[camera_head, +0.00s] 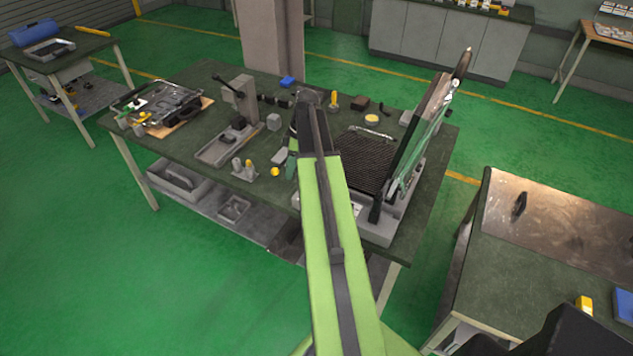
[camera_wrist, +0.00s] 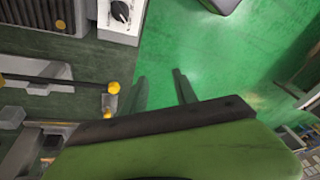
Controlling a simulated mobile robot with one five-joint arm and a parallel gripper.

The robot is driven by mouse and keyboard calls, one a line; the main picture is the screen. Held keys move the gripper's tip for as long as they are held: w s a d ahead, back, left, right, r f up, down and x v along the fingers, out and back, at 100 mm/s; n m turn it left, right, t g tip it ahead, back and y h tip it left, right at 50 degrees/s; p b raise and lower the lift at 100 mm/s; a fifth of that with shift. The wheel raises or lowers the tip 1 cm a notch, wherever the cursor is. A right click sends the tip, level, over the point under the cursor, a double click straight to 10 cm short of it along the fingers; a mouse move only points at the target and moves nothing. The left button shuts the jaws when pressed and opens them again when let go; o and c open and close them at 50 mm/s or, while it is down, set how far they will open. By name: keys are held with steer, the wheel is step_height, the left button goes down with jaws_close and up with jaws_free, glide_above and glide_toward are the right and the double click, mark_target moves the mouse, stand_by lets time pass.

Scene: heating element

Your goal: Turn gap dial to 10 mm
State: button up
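A black round dial (camera_wrist: 120,11) with a pointer mark sits on a white panel (camera_wrist: 118,28) at the top of the wrist view. I take it for the gap dial; its scale is too small to read. My gripper (camera_wrist: 161,88) shows two dark fingers spread apart, with green floor between them. It is open and empty, below and to the right of the dial in the wrist view, and apart from it. In the head view, the machine with the dark ribbed bed (camera_head: 362,160) stands at the right of the bench. My arm hides part of its front, and I cannot make out the dial there.
The green-topped bench (camera_head: 185,85) carries a lever press (camera_head: 240,105), a tray of parts (camera_head: 160,105) and small loose items. A tilted frame (camera_head: 420,135) rises at the machine's right. Yellow-tipped rods (camera_wrist: 113,87) lie left of my fingers.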

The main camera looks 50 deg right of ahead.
steer(key=s+d+r+n+t, duration=0.1)
steer(key=s+d+n, duration=0.15)
steer(key=d, duration=0.45)
steer(key=s+d+r+n, duration=0.1)
steer(key=s+d, duration=0.3)
steer(key=d, duration=0.3)
steer(key=shift+m+y, duration=0.25)
steer(key=shift+y, duration=0.15)
steer(key=b+x, duration=1.5)
steer(key=x, duration=0.2)
steer(key=shift+w+f, duration=0.1)
steer(key=shift+f, duration=0.05)
steer(key=shift+c, duration=0.3)
jaws_close()
steer(key=shift+w+d, duration=0.15)
steer(key=shift+d, duration=0.1)
steer(key=shift+a+r, duration=0.2)
steer(key=shift+t, duration=0.3)
